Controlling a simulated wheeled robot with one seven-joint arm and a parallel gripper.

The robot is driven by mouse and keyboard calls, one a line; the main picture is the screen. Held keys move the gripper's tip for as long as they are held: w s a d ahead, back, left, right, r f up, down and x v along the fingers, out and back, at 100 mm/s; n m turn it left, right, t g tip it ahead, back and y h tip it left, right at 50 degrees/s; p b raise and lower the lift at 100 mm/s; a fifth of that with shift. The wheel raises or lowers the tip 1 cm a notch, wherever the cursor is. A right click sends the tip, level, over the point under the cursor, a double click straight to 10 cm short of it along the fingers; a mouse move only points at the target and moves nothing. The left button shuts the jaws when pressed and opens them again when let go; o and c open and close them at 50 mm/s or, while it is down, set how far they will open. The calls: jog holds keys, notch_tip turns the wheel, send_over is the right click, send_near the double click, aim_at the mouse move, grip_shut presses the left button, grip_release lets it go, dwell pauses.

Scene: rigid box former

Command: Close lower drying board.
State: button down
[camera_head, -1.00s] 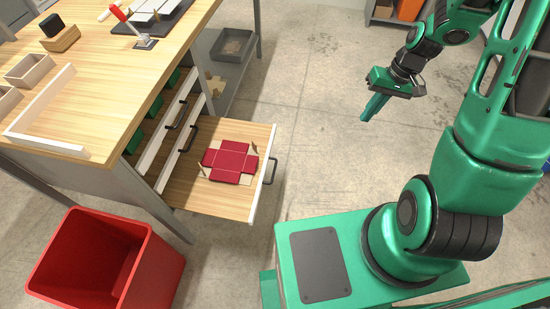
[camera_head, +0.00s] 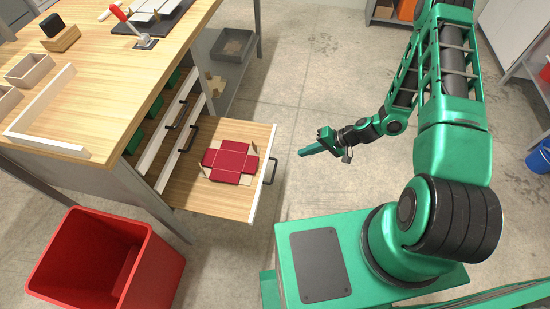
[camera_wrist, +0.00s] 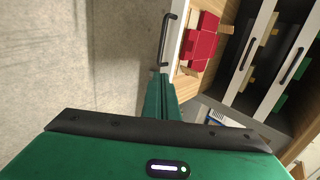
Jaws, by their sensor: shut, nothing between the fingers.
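The lower drying board (camera_head: 205,196) is a wooden pull-out board with a white front edge and a dark handle (camera_head: 270,171). It is pulled well out from the bench, with a red cross-shaped box blank (camera_head: 231,160) lying on it. My gripper (camera_head: 304,152) is shut and empty, to the right of the board's front and apart from the handle in the head view. In the wrist view the closed fingers (camera_wrist: 161,84) point toward the board's white front, and the handle (camera_wrist: 167,40) shows just ahead of them. The exact gap to the front is hard to tell.
Two boards with white fronts and dark handles (camera_head: 187,137) sit pushed in at the bench. A red bin (camera_head: 107,262) stands on the floor in front of the bench. Bare concrete floor (camera_head: 335,100) lies to the right of the board.

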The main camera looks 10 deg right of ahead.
jog(key=shift+w+a+r+x, duration=0.1)
jog(key=shift+a+r+x, duration=0.25)
jog(key=shift+x, duration=1.95)
jog(key=shift+w+a+r+x, duration=0.1)
jog(key=shift+a+r+x, duration=0.25)
jog(key=shift+x, duration=2)
jog(key=shift+w+a+r+x, duration=0.1)
jog(key=shift+a+r+x, duration=0.2)
jog(key=shift+x, duration=2)
jog(key=shift+d, duration=0.1)
